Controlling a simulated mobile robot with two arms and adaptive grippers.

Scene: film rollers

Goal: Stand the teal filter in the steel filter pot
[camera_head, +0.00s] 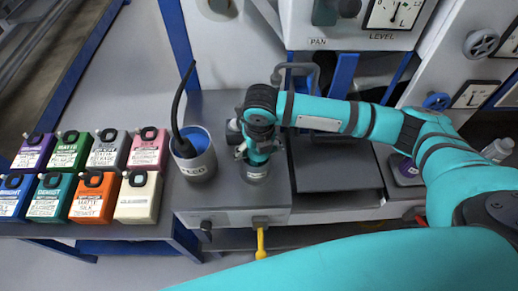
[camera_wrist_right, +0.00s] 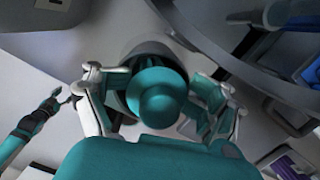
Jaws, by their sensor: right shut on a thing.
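My right gripper (camera_head: 258,158) points down over the steel filter pot (camera_head: 255,174), which stands on the grey bench. The gripper covers most of the pot's opening. In the right wrist view the gripper (camera_wrist_right: 158,112) is shut on the teal filter (camera_wrist_right: 157,92), with a finger on each side of its round body. The pot's rim (camera_wrist_right: 150,48) shows behind the filter, and the two overlap there. I cannot tell how far the filter is inside the pot. A small teal and dark arm end, apparently my left gripper (camera_wrist_right: 50,108), shows at the left; its jaws are unclear.
A grey FEED bucket (camera_head: 197,163) with blue contents and a black hose stands close left of the pot. Several coloured bottles (camera_head: 88,205) stand in two rows further left. A dark flat panel (camera_head: 335,165) lies right of the pot. A machine with dials rises behind.

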